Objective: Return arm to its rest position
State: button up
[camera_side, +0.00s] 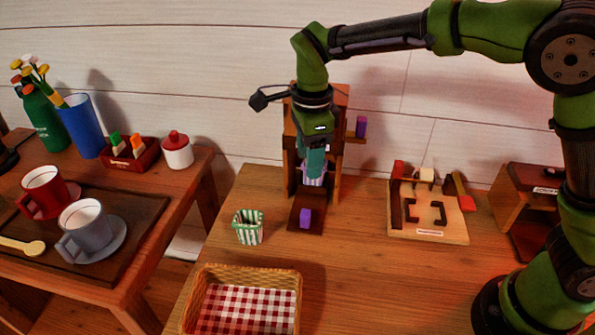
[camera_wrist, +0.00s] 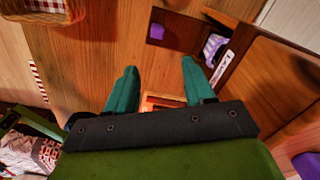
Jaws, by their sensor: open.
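My green arm reaches in from the right. My gripper (camera_side: 314,170) points down in front of an upright wooden stand (camera_side: 341,100). In the wrist view its two teal fingers (camera_wrist: 159,66) are spread apart, with nothing held between them. A purple-and-white striped item (camera_side: 313,181) shows just below the fingers in the side view. In the wrist view the striped item (camera_wrist: 213,47) lies beyond the right finger, outside the jaws. A purple block (camera_side: 305,217) sits on the stand's dark base and also shows in the wrist view (camera_wrist: 157,31).
Another purple block (camera_side: 361,126) is on the stand's side shelf. A green-striped cup (camera_side: 248,227) and wicker basket (camera_side: 190,304) are left and in front. A wooden board (camera_side: 430,237) with fittings and a wooden box (camera_side: 512,202) are right. Mugs stand on the left table (camera_side: 137,262).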

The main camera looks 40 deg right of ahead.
jog(key=s+d+r+n+t+y, duration=0.1)
jog(key=s+d+r+n+t, duration=0.2)
jog(key=s+d+n, duration=0.3)
jog(key=s+d+r+n+t+y, duration=0.1)
jog(key=s+d+r+n+t, duration=0.3)
jog(key=s+d+n, duration=0.3)
jog(key=shift+s+d+n, duration=0.25)
jog(key=shift+s+n, duration=2.25)
jog(key=shift+s, duration=0.2)
